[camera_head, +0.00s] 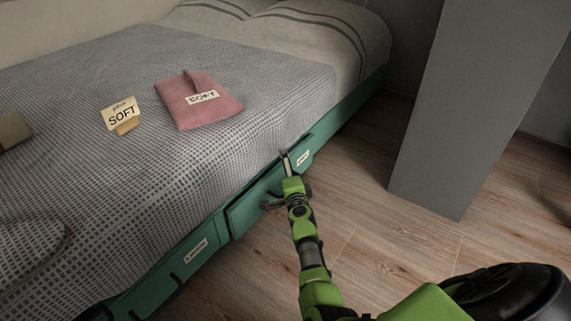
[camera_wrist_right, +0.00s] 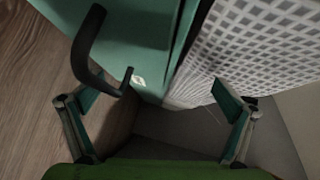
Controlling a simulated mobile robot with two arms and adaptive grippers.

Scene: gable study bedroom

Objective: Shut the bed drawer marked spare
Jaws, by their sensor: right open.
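A green drawer front (camera_head: 256,200) under the bed stands out a little from the green bed side. A small white label (camera_head: 302,158) sits near its far end; its writing is too small to read. My right gripper (camera_head: 280,181) is at this front, with one finger by its top edge. In the right wrist view the gripper (camera_wrist_right: 154,96) is open and empty, its fingers apart. The green front (camera_wrist_right: 135,35) with a black handle (camera_wrist_right: 88,45) and a small label (camera_wrist_right: 139,82) lies ahead of it. My left gripper is not in view.
Another green drawer (camera_head: 165,276) with a white label is at the lower left. A pink pouch (camera_head: 200,101) and a SOFT card (camera_head: 121,115) lie on the bed (camera_head: 80,80). A grey pillar (camera_head: 470,100) stands at right. The wooden floor (camera_head: 370,235) between is clear.

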